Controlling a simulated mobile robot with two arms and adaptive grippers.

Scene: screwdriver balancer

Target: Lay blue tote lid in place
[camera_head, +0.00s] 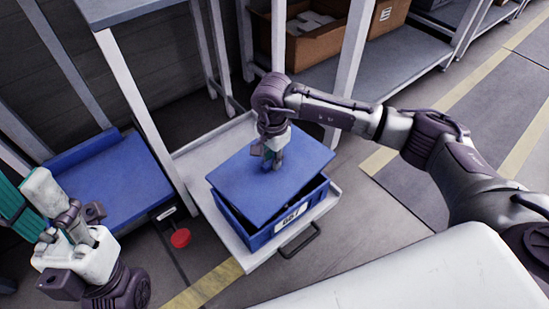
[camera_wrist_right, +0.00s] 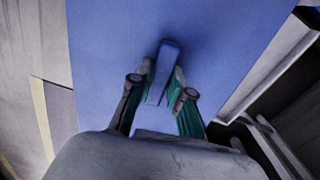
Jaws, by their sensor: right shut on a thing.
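The blue tote lid (camera_head: 262,195) is over the blue tote (camera_head: 315,200), which has a white label on its front. My right gripper (camera_head: 271,160) points down at the middle of the lid. In the wrist view its fingers (camera_wrist_right: 160,98) are shut on the lid's raised blue grip (camera_wrist_right: 164,62), with the flat lid (camera_wrist_right: 110,60) around it. My left gripper (camera_head: 65,225) is at the lower left, away from the tote; its jaw state is unclear.
The tote stands on a pale tray-like shelf (camera_head: 232,250) with a dark handle (camera_head: 299,241). A blue surface (camera_head: 120,180) and a red disc (camera_head: 180,238) are to the left. White rack posts (camera_head: 345,75) and a cardboard box (camera_head: 300,45) stand behind. A white surface (camera_head: 420,275) fills the front.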

